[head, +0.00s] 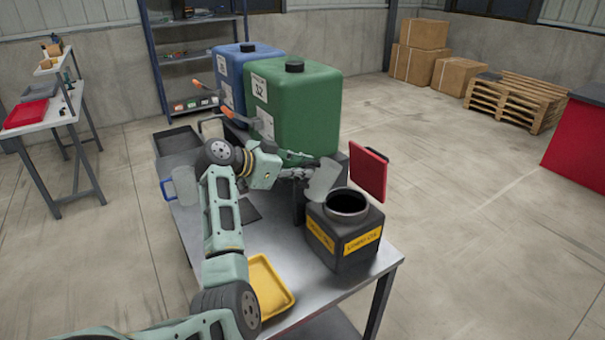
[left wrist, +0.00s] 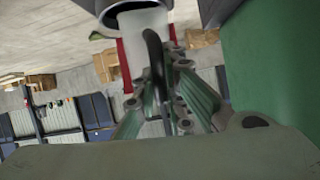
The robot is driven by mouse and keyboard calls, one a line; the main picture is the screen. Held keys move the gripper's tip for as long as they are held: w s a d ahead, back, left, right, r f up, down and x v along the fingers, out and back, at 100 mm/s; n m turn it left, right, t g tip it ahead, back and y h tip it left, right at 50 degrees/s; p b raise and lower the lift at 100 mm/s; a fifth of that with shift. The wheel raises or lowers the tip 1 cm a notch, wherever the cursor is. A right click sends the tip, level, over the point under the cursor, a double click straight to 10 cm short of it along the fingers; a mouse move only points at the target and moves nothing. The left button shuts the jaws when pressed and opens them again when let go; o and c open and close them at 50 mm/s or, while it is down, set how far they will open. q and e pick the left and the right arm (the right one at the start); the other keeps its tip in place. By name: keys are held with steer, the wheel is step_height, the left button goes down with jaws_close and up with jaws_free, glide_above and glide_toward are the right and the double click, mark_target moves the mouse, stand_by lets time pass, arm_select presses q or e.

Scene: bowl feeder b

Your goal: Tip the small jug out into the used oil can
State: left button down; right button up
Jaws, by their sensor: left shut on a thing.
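The small jug (head: 323,181) is a pale grey vessel, held tilted beside and a little above the open mouth of the used oil can. The used oil can (head: 335,256) is a dark box with yellow labels and a round open neck, standing on the metal table. My left gripper (head: 303,173) is shut on the jug's handle. In the left wrist view the fingers (left wrist: 165,95) are around the dark handle, with the jug (left wrist: 146,30) beyond. The jug's contents are hidden. My right gripper is not in view.
Large green (head: 300,110) and blue (head: 233,75) containers with orange-handled taps stand behind my left arm. A clear jug with a blue handle (head: 184,186) stands at the table's left. A yellow tray (head: 268,287) lies near the front. The table's front right is bare.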

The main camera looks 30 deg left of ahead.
mark_target(312, 181)
arm_select(q)
steer(key=shift+a, duration=0.25)
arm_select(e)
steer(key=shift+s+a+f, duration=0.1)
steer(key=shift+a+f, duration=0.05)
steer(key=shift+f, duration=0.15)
arm_select(q)
steer(key=shift+s+d+f+b, duration=0.15)
steer(key=shift+d+f+b, duration=0.25)
steer(key=shift+b, duration=0.15)
step_height(312, 181, down, 3)
steer(key=t+h+b, duration=0.2)
steer(key=b, duration=0.5)
steer(key=shift+d+r+n, duration=0.1)
steer(key=shift+d+n, duration=0.05)
steer(key=shift+n, duration=0.15)
steer(key=shift+t+h+b, duration=0.3)
steer(key=shift+t+b, duration=0.2)
steer(key=shift+b, duration=0.1)
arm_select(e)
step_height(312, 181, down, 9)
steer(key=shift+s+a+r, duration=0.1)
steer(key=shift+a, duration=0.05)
